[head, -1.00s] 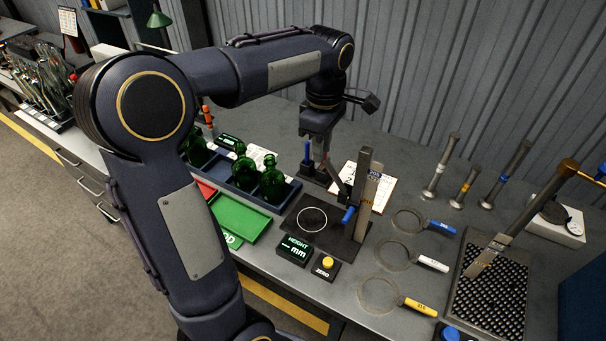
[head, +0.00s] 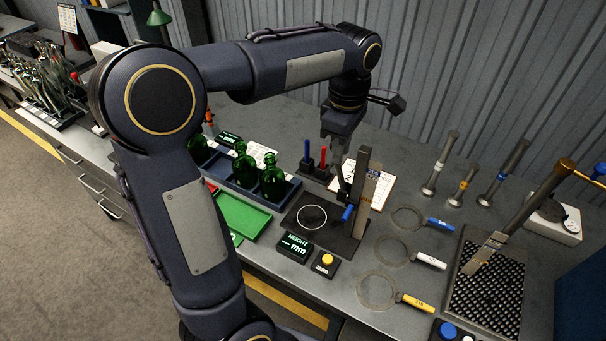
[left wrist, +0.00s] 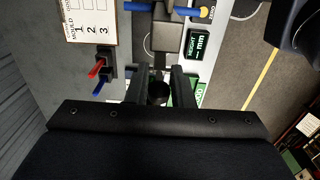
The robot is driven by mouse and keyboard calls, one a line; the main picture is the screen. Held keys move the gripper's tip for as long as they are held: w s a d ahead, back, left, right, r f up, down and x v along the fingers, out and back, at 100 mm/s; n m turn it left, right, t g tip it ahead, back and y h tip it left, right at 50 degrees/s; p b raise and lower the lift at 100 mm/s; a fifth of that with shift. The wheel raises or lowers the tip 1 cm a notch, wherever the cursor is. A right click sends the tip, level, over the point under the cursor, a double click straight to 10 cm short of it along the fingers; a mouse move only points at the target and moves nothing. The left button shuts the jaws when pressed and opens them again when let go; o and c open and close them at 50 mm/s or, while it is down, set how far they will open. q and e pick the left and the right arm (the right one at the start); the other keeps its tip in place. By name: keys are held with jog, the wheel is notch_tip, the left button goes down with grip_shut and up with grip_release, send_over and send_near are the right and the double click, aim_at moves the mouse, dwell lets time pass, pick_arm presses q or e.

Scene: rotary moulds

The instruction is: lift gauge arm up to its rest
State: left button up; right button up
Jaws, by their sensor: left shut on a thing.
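The height gauge has a dark base plate (head: 302,230) with a white ring on it and an upright post (head: 371,192). A dark gauge arm (head: 344,194) sits on the post, with a blue handle (head: 348,213) sticking out low down. The blue handle (left wrist: 188,13) shows beyond. My right gripper is not in view.
A rack of green bottles (head: 285,190) and a green tray (head: 241,214) lie left of the gauge. The height display (head: 294,245) and yellow zero button (head: 327,260) are in front. Ring gauges (head: 392,252) lie to the right. A red and blue pen stand (head: 318,171) is behind.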

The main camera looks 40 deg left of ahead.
pick_arm(q)
jog(key=shift+d, duration=0.9)
jog(key=shift+w+d, duration=0.1)
jog(key=shift+d, duration=0.15)
grip_shut()
jog(key=shift+d, duration=0.35)
jog(key=o, duration=0.7)
grip_release()
jog(key=shift+w+d+f, duration=0.15)
jog(key=shift+c, duration=0.2)
jog(key=o, duration=0.5)
jog(key=shift+d, duration=0.2)
jog(key=shift+c, duration=0.2)
jog(key=shift+o, duration=1.4)
jog(key=shift+s, duration=0.2)
jog(key=shift+o, duration=0.8)
jog(key=shift+w+a, duration=0.1)
jog(key=shift+a, duration=0.15)
